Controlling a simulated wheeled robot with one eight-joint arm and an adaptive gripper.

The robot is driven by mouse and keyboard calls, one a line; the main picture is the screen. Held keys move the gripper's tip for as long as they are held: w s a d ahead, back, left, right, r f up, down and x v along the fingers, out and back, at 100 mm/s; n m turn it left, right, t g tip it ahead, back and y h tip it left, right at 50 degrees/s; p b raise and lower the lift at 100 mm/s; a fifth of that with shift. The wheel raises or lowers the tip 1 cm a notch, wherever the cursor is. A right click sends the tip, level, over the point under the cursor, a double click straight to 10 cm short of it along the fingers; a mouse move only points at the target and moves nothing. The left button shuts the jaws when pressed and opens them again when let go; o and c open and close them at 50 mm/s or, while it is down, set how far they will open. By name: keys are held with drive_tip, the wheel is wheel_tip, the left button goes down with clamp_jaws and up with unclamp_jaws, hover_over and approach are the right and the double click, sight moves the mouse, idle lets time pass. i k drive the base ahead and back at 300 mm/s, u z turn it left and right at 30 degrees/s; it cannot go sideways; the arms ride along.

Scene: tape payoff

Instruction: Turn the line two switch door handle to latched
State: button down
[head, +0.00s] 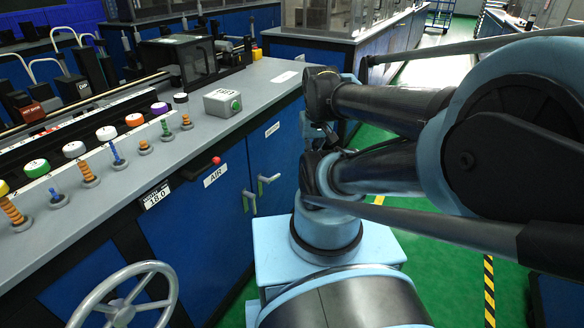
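Two metal door handles show on the blue cabinet doors below the grey bench. The left handle (250,201) hangs roughly upright near the edge of its door. The right handle (268,180) is turned closer to sideways, tilted a little. I cannot read which of them belongs to the line two switch door. Both blue doors look shut. My arm fills the right side of the view, and its links pass to the right of the handles. My gripper cannot be made out; the arm's own links may hide it. Nothing of mine visibly touches either handle.
A red knob (216,160) sticks out at the bench edge above an AIR label (215,175). A grey handwheel (124,300) stands at lower left. Spools and a grey box with a green button (222,102) sit on the bench. Green floor (440,270) lies at right.

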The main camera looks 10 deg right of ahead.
sight(262, 180)
drive_tip(key=k, duration=1)
drive_tip(key=z, duration=1.25)
drive_tip(key=i, duration=0.7)
drive_tip(key=u, duration=0.7)
